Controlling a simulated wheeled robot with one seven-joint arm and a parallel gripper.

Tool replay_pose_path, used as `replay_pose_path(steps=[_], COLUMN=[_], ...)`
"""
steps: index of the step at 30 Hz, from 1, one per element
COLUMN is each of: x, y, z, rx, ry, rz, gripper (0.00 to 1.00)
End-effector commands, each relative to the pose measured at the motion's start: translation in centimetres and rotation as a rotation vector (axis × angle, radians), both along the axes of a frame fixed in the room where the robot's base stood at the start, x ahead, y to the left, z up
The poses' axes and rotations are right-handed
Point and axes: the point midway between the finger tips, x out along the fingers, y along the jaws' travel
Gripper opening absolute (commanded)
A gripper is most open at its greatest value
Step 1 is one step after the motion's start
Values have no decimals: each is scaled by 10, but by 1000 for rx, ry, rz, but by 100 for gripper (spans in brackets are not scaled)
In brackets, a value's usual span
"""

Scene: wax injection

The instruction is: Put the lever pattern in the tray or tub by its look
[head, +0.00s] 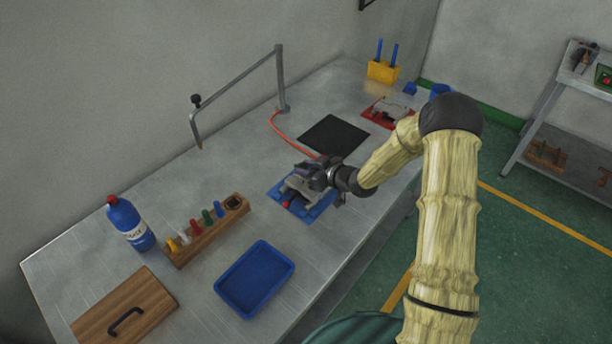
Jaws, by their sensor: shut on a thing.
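My gripper (291,195) is over the blue mat or shallow tray (322,207) in the middle of the bench. It is shut on a small red piece (287,204), which I take to be the lever pattern. The fingers hide most of it, so its shape and surface cannot be read. I cannot tell whether it touches the blue surface below. An empty blue tray (255,279) lies at the front of the bench. A red tray (388,113) with something grey and dark in it lies farther back.
A wooden rack with coloured handles (208,232), a blue bottle (131,223) and a wooden board with a black handle (124,310) are at left. A jointed stand (281,80) rises behind. A black mat (333,137), yellow block (382,71) and blue tub (439,91) are farther back.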

Motion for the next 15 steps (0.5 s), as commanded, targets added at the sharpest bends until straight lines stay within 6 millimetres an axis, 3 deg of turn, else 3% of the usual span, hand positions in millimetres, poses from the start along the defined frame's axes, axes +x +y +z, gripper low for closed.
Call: replay_pose_path(steps=[9,15], x=[0,0], y=[0,0], z=[-2,-25], rx=[1,1], ry=[0,4], rz=[0,-2], gripper=[6,6])
